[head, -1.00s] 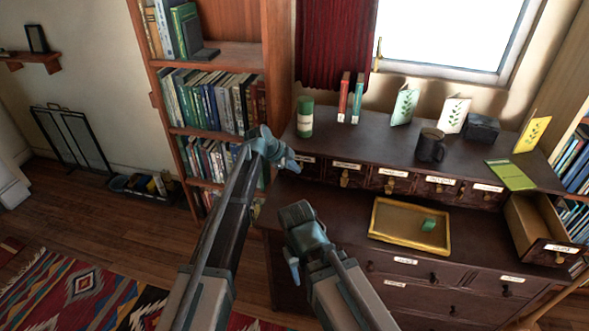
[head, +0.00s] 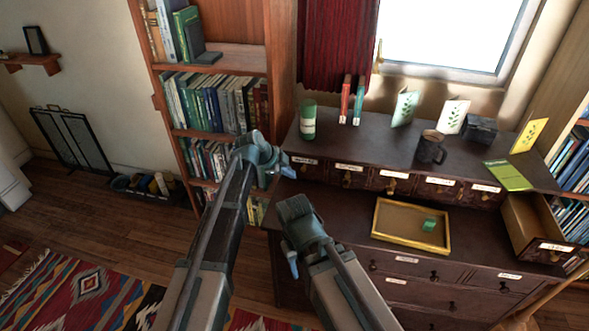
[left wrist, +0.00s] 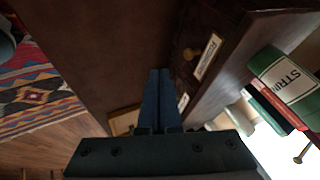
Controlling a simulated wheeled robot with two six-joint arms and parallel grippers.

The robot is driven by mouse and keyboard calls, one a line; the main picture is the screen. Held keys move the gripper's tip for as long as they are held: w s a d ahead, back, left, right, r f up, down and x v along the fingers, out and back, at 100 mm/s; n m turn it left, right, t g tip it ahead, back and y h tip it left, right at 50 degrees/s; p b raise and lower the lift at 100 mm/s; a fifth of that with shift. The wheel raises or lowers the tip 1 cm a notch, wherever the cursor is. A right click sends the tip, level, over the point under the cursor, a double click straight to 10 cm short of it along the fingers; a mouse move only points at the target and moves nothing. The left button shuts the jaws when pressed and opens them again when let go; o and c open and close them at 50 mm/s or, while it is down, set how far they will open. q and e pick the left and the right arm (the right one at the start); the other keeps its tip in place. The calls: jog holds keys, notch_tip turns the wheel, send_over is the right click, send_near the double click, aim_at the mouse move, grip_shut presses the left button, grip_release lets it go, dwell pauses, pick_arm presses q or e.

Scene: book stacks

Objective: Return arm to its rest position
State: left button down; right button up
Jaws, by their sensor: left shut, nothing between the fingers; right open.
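My left gripper (head: 284,170) is at the left end of the dark dresser, in front of the bookcase. In the left wrist view its two blue fingers (left wrist: 158,100) lie together with nothing between them. My right gripper (head: 292,262) is lower, in front of the dresser's left part, left of the yellow tray. It is open and looks empty; its finger gap is hard to see from here.
The dresser (head: 385,150) carries a green can (head: 307,120), a dark mug (head: 430,148), cards and a yellow-rimmed tray (head: 376,220) with a green block (head: 429,224). An open drawer (head: 548,248) juts out at right. A bookcase (head: 284,60) stands behind my left arm.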

pick_arm(q)
jog(key=p+v, duration=0.3)
jog(key=v, duration=0.2)
jog(key=shift+s+a+r, duration=0.1)
jog(key=shift+a+r, duration=0.05)
jog(key=shift+a, duration=0.05)
jog(key=shift+s, duration=0.1)
jog(key=s+a+f+n+g+y, duration=0.2)
jog(key=s+a+n+y, duration=0.1)
jog(key=s+a+n, duration=0.8)
jog(key=s+a+f+n+g+y, duration=0.1)
jog(key=s+a+f+n+y, duration=0.15)
jog(key=s+a+n, duration=0.9)
jog(key=s+d+r+m+y+p, duration=0.1)
jog(key=s+d+m, duration=0.2)
jog(key=d, duration=0.4)
jog(key=s+d+r+m+g+y+p, duration=0.1)
jog(key=s+d+m, duration=0.2)
jog(key=d, duration=0.4)
jog(key=shift+s+d, duration=0.35)
jog(key=shift+s, duration=0.5)
